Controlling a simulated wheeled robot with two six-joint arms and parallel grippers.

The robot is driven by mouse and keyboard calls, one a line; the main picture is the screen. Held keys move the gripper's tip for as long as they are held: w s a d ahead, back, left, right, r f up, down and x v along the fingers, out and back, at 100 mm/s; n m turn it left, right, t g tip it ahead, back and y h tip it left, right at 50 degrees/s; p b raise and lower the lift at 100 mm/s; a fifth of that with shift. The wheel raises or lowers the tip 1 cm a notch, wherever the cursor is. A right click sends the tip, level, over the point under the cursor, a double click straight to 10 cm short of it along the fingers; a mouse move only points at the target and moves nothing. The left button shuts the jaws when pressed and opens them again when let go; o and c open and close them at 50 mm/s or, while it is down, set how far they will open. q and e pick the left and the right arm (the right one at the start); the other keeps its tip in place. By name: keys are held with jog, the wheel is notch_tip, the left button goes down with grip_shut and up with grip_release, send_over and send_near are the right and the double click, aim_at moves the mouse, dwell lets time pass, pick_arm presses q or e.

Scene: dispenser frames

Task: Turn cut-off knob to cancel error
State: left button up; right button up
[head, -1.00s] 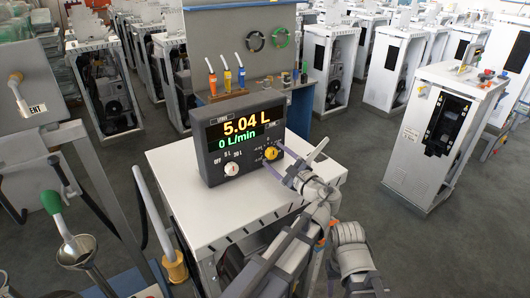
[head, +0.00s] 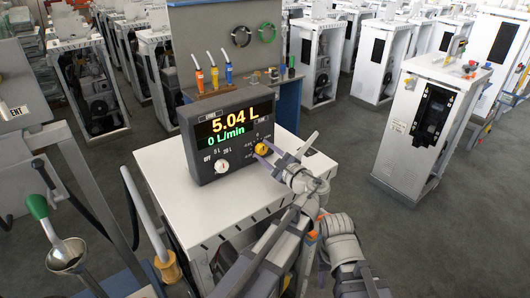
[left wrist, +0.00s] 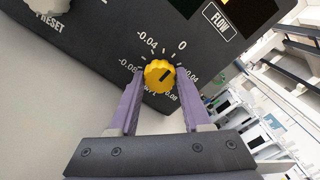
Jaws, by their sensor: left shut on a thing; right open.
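The dark display box (head: 203,180) stands on a white cabinet and reads 5.04 L and 0 L/min. Its front has a white knob (head: 222,167) by OFF and litre marks, and a yellow knob (head: 262,149) to its right. My left gripper (head: 264,153) is shut on the yellow knob. In the left wrist view the purple fingers (left wrist: 159,95) lie on both sides of the yellow knob (left wrist: 159,76). A scale runs around it with 0 near the top. The white knob shows partly there (left wrist: 48,5), by PRESET. My right gripper is not in view.
The white cabinet top (head: 170,190) is clear around the box. A grey bench (head: 222,50) with coloured nozzles (head: 214,76) stands behind. Several white cabinets (head: 425,120) fill the room behind.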

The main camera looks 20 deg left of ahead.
pick_arm(q)
grip_shut()
jog(key=shift+n, duration=0.3)
jog(key=n, duration=0.5)
jog(key=shift+n, duration=0.3)
jog(key=n, duration=0.5)
jog(key=shift+n, duration=0.4)
jog(key=o, duration=1.2)
grip_release()
jog(key=shift+s, duration=0.1)
